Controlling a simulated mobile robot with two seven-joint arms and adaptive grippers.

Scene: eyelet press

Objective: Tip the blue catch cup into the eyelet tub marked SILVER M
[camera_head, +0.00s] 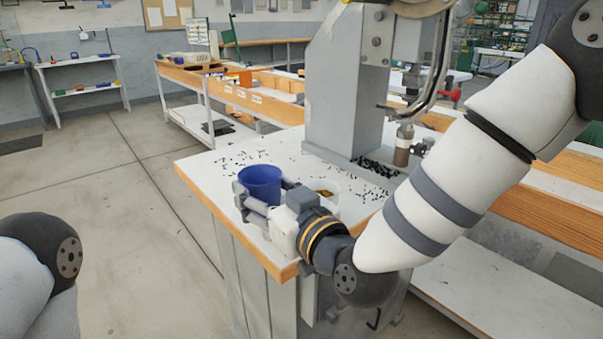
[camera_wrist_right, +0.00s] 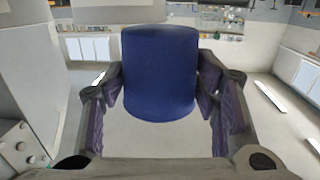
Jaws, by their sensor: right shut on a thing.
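The blue catch cup (camera_head: 262,178) is upright at the left front corner of the press table in the head view. My right gripper (camera_head: 262,198) is shut on its sides. In the right wrist view the cup (camera_wrist_right: 159,75) sits between the two fingers of the gripper (camera_wrist_right: 160,95). I cannot tell from the head view whether the cup touches the table. What is inside the cup is hidden. No tub can be read as SILVER M; small white labels (camera_head: 228,89) on the wooden bench behind are too small to read. My left gripper is out of view.
The grey press (camera_head: 345,90) rises behind. Dark bits are scattered over the white table top (camera_head: 215,158). Open floor (camera_head: 110,190) lies to the left.

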